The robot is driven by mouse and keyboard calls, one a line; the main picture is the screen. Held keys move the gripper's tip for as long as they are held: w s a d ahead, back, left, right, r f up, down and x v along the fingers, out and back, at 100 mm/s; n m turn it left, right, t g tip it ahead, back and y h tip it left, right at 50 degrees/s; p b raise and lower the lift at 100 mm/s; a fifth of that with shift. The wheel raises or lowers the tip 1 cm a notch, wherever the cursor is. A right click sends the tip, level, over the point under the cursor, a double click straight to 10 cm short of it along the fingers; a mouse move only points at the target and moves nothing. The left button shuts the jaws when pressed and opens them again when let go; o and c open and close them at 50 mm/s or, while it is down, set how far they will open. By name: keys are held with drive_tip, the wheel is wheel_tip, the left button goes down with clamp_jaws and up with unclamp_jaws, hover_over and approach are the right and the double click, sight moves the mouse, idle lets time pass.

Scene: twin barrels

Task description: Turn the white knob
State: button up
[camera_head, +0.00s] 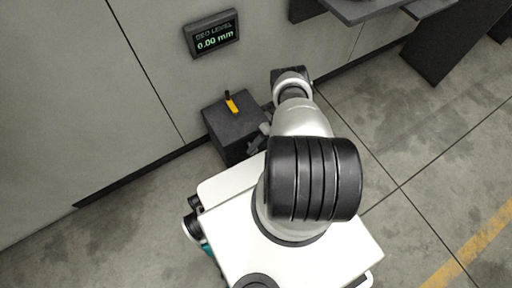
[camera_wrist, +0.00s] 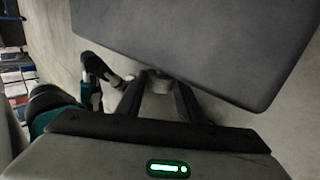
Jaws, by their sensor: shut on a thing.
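The white knob (camera_wrist: 159,86) shows as a small pale round piece at the edge of a dark box in the wrist view. My gripper (camera_wrist: 159,78) has one dark finger on each side of it and is shut on it. In the head view my gripper (camera_head: 262,133) is at the right side of the dark box (camera_head: 228,126). I cannot make out the knob there. The wrist view shows a broad dark face of the box (camera_wrist: 205,40) above the fingers.
A yellow lever with a black tip (camera_head: 232,104) stands on top of the box. A wall display (camera_head: 212,34) above reads 0.00 mm. A dark shelf (camera_head: 372,8) juts out at upper right. Concrete floor (camera_head: 440,150) is open at right.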

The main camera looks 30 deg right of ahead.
drive_tip(key=o, duration=1.1)
drive_tip(key=shift+c, duration=0.2)
drive_tip(key=p+v, duration=0.2)
drive_tip(key=v, duration=1.5)
drive_tip(key=shift+w+r, duration=0.15)
drive_tip(key=shift+r, duration=0.05)
drive_tip(key=shift+d, duration=0.1)
